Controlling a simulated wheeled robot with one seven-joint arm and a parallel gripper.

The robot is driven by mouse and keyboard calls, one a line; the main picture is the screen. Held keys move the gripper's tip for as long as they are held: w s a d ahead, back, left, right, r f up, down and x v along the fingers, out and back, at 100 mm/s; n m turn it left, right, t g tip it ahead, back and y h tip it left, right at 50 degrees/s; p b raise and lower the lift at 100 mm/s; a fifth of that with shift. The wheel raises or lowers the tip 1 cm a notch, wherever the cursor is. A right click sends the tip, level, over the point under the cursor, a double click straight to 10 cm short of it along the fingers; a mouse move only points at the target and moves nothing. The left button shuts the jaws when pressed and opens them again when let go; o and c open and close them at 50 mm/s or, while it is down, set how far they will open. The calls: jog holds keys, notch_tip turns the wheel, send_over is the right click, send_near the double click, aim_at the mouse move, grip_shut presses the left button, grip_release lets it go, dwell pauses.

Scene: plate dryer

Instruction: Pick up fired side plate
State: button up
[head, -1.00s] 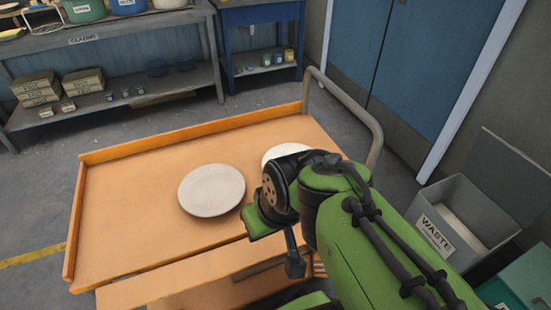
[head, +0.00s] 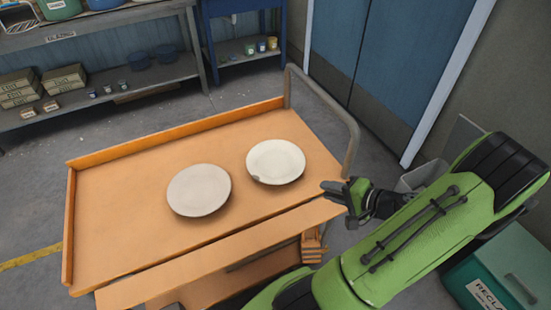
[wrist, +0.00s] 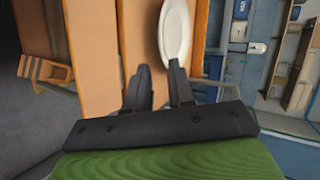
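Two round plates lie flat and apart on the orange cart top (head: 110,200). The left plate (head: 199,190) is dull grey-beige. The right plate (head: 276,162) is whiter and glossier, with a small brown mark on its left rim. No label tells me which is the fired one. My gripper (head: 335,191) is at the cart's right front edge, to the lower right of the whiter plate and apart from it. In the wrist view a white plate (wrist: 174,30), likely the whiter one, lies beyond my fingertips (wrist: 159,66). The fingers are apart with nothing between them.
The cart has a raised orange rim and a grey handle (head: 345,115) at its right end. A grey bin (head: 425,175) and a teal reclaim bin (head: 505,275) stand at right. Shelving (head: 140,80) and blue doors (head: 375,65) are behind. Cart space left of the plates is clear.

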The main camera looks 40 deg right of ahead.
aim_at(296, 175)
jog(key=shift+m+h, duration=0.4)
jog(key=b+x, duration=0.1)
jog(key=x, duration=0.4)
jog(key=d+b+x, duration=0.1)
jog(key=b+x, duration=0.1)
jog(key=x, duration=0.3)
jog(key=b+x, duration=0.1)
jog(key=x, duration=0.4)
jog(key=shift+d+f+b, duration=0.1)
jog(key=shift+d+b, duration=0.05)
jog(key=shift+b, duration=0.2)
grip_shut()
